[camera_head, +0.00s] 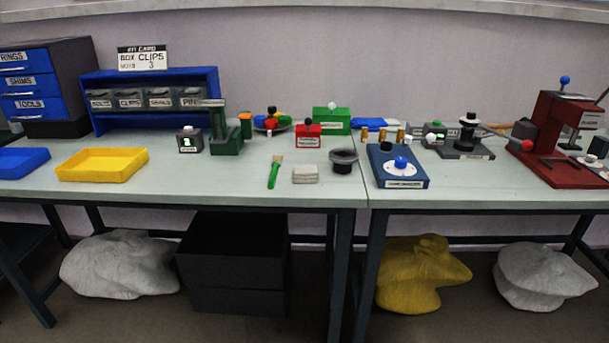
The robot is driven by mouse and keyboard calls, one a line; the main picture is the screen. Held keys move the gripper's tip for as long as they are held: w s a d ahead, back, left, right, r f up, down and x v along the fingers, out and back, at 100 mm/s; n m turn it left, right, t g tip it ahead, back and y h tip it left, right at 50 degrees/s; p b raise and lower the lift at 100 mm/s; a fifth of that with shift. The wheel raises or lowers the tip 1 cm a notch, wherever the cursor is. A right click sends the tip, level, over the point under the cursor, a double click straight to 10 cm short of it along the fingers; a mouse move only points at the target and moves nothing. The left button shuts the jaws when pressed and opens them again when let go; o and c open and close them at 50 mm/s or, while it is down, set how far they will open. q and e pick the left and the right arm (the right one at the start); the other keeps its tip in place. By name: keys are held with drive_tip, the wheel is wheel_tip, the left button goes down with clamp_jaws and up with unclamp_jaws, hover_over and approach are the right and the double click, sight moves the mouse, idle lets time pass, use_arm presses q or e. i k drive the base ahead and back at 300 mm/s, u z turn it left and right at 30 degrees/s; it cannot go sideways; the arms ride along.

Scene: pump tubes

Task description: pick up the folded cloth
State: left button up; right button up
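The folded cloth (305,174) looks like a small pale grey-white folded pad. It lies flat on the light green bench top, near the front edge and a little left of the seam between the two tables. A green-handled brush (275,172) lies to its left and a dark round bowl-like part (344,161) stands to its right, both apart from it. Neither of my grippers shows in the head view.
A yellow tray (103,165) and a blue tray (20,162) sit on the left. A red box (307,136) stands behind the cloth, and a blue fixture (399,168) to the right. A red press (562,140) stands far right. The bench between yellow tray and brush is clear.

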sight(308, 174)
drive_tip(key=u, duration=1.7)
drive_tip(key=i, duration=1.45)
drive_tip(key=z, duration=0.85)
